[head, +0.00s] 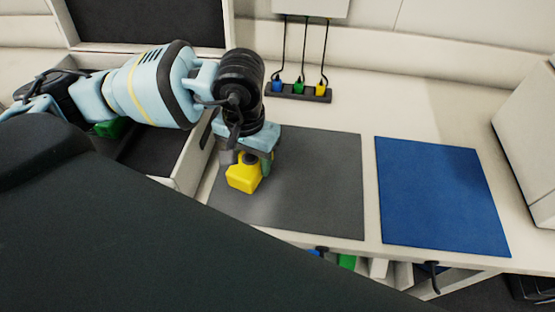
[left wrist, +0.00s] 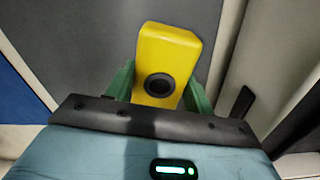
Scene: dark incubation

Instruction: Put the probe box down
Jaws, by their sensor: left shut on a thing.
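The probe box is a small yellow block (head: 243,178) with a dark round port on its face. My left gripper (head: 258,164) is shut on it, over the left part of the dark grey mat (head: 315,190). In the left wrist view the yellow box (left wrist: 170,53) sits between the green fingers of my left gripper (left wrist: 160,85), its round dark port facing the camera. I cannot tell whether the box touches the mat. My right gripper is not in view.
A blue mat (head: 435,195) lies to the right. A dark holder (head: 298,93) with blue, green and yellow plugs on cables stands at the back. An open compartment (head: 160,150) with a green item (head: 110,128) is at the left. A white cabinet stands at far right.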

